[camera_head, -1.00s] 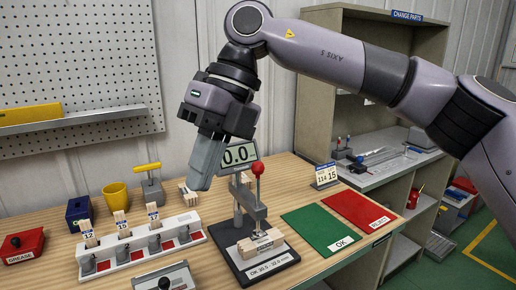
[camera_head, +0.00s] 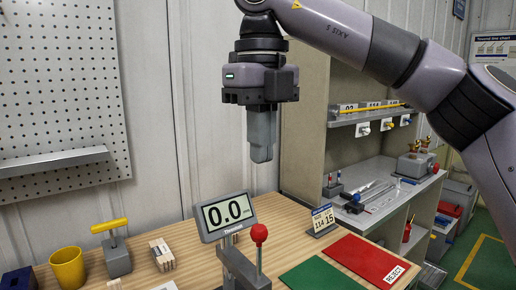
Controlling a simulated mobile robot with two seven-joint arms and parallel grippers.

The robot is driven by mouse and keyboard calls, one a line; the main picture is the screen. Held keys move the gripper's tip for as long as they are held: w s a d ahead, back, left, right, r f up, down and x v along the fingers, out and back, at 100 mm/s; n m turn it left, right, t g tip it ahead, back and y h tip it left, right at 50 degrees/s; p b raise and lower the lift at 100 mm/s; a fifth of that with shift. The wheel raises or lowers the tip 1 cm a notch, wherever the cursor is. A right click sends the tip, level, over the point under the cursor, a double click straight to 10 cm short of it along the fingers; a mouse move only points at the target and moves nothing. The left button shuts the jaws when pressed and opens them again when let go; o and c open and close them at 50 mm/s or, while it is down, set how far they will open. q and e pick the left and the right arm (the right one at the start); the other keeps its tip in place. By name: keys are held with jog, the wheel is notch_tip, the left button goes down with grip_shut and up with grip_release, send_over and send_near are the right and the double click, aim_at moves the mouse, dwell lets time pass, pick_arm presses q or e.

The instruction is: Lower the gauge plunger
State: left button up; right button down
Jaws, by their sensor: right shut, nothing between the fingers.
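The gauge's display (camera_head: 228,214) reads 0.0 and stands on the wooden bench, low in the middle of the view. The gauge's red ball lever knob (camera_head: 259,234) stands up on a thin rod just right of the display. The grey gauge column (camera_head: 242,270) is cut off by the bottom edge, so the plunger and base are out of view. My right gripper (camera_head: 261,158) is shut and empty, pointing down. In the picture it hangs above the display and knob, with a clear gap. My left gripper is not in view.
A green mat (camera_head: 328,277) and a red REJECT mat (camera_head: 364,259) lie right of the gauge. A small number stand (camera_head: 323,220) is behind them. A yellow cup (camera_head: 68,268), a yellow-handled tool (camera_head: 116,252) and wooden sticks (camera_head: 162,254) stand at left.

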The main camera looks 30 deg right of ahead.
aim_at(260, 227)
notch_tip(260, 227, down, 10)
jog(key=shift+w+r+b, duration=0.1)
jog(key=shift+r+b, duration=0.1)
jog(key=shift+b, duration=0.55)
jog(key=shift+f, duration=0.55)
jog(key=shift+f+b, duration=0.55)
jog(key=shift+f, duration=0.2)
jog(key=shift+r, duration=0.1)
